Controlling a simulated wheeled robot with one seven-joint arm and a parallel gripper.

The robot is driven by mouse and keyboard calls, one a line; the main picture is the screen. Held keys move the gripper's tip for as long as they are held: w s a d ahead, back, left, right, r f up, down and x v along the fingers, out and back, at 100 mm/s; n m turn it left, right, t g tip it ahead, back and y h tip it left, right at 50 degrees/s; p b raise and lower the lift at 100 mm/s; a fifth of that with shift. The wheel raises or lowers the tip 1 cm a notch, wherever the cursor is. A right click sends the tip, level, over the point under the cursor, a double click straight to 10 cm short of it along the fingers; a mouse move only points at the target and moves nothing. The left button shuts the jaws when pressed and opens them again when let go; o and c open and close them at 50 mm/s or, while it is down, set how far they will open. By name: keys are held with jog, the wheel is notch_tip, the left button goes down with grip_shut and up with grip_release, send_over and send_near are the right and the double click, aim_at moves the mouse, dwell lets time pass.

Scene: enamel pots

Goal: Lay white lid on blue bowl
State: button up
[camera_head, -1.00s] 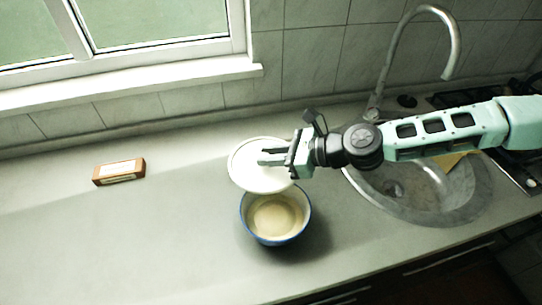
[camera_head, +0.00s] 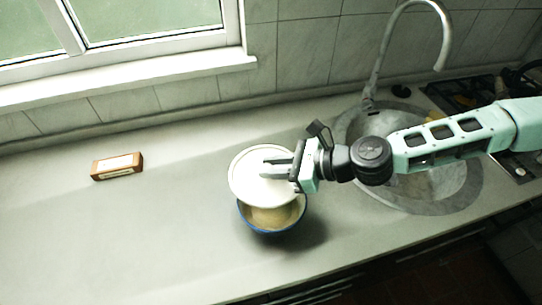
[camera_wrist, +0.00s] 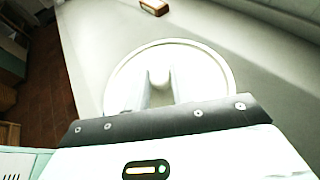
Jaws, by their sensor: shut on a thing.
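The white lid (camera_head: 248,185) is a round disc held above the blue bowl (camera_head: 271,222) in the head view. It covers the back part of the bowl's opening, and the front of the blue rim and the cream inside still show. My gripper (camera_head: 267,169) is shut on the lid from the right. In the wrist view the lid (camera_wrist: 205,73) lies beyond my gripper (camera_wrist: 160,88), with its pale knob between the fingers. The bowl is hidden in the wrist view.
A small brown box with a pale label (camera_head: 117,166) lies on the counter (camera_head: 120,235) to the left. A round metal sink (camera_head: 440,195) with a tall tap (camera_head: 446,45) is on the right.

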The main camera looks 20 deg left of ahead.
aim_at(279, 189)
jog(key=shift+s+d+p, duration=0.2)
jog(key=shift+s+d, duration=0.4)
jog(key=shift+s, duration=0.4)
jog(key=shift+s+d+p, duration=0.2)
jog(key=shift+s+d, duration=0.4)
jog(key=shift+s, duration=0.35)
jog(key=shift+w+f+b, duration=0.1)
jog(key=shift+f+b, duration=0.85)
jog(key=shift+f, duration=0.45)
jog(key=o, duration=1.5)
jog(key=shift+o, duration=0.2)
jog(key=shift+r, duration=0.15)
jog(key=shift+r+p, duration=1.6)
jog(key=shift+r, duration=0.05)
jog(key=shift+a, duration=0.1)
